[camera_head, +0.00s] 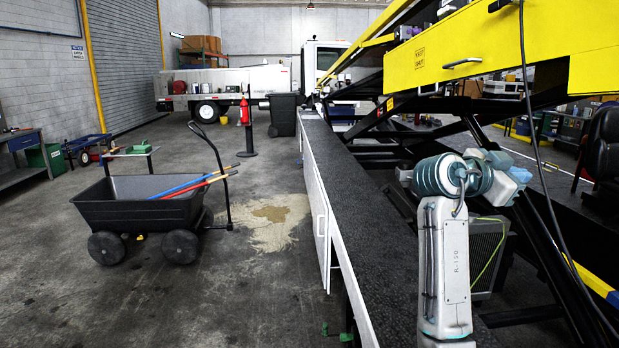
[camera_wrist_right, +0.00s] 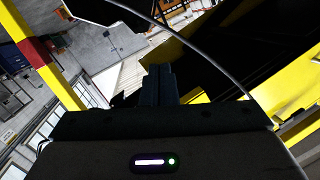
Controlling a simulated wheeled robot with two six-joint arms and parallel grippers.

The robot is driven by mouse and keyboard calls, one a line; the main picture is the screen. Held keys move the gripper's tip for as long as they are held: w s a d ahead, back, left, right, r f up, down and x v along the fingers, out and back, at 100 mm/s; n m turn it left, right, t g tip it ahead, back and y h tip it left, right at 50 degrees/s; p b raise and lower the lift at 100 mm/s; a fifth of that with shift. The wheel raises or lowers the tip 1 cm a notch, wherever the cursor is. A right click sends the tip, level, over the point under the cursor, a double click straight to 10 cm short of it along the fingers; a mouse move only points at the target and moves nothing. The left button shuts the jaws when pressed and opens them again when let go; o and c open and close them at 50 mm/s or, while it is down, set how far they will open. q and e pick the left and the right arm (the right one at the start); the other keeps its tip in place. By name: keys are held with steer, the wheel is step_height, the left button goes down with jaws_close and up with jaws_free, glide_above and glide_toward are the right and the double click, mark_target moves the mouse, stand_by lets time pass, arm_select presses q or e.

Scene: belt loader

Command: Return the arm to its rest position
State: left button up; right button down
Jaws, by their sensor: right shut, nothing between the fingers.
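My right arm (camera_head: 445,260) rises at the lower right of the head view, beside the long dark-topped bench. Its forearm bends away to the right, in front of the yellow belt loader (camera_head: 480,50). The fingertips are hard to make out there, behind the pale blue wrist parts. In the right wrist view my right gripper (camera_wrist_right: 160,70) shows its dark fingers together, with nothing between them. The wrist is tilted, and yellow beams and the hall wall lie beyond the fingers. My left gripper is in neither view.
The dark bench top (camera_head: 345,190) runs away from me and is mostly bare. A hanging black cable (camera_head: 533,120) passes just right of my arm, near the loader's black struts. A black cart (camera_head: 140,205) with long-handled tools stands left on open floor.

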steer(key=s+a+f+n+t+y, duration=0.1)
steer(key=s+f+n+y, duration=0.25)
steer(key=f, duration=0.95)
steer(key=s+a+f+n+y, duration=0.15)
steer(key=s+f+n, duration=0.25)
steer(key=f, duration=0.8)
steer(key=s+a+f+n+t+y, duration=0.1)
steer(key=s+f+n+y, duration=0.25)
steer(key=f, duration=0.95)
steer(key=s+a+f+n+g+y, duration=0.1)
steer(key=s+a+f+n+y, duration=0.2)
steer(key=s, duration=0.6)
steer(key=s+a+f+n+g+y, duration=0.1)
steer(key=s+a+f+n+y, duration=0.15)
steer(key=s+f, duration=0.55)
steer(key=s+a+f+n+g+y, duration=0.1)
steer(key=s+a+f+n+g, duration=0.2)
steer(key=s, duration=0.8)
steer(key=s+f+x, duration=0.1)
steer(key=s+x, duration=0.2)
steer(key=x, duration=1.2)
steer(key=s+a+x, duration=0.1)
steer(key=s+x, duration=0.2)
steer(key=x, duration=1.2)
steer(key=s+d+f+g, duration=0.1)
steer(key=s+f, duration=1.7)
steer(key=shift+d+m, duration=0.2)
steer(key=shift+m, duration=0.15)
steer(key=shift+s, duration=0.1)
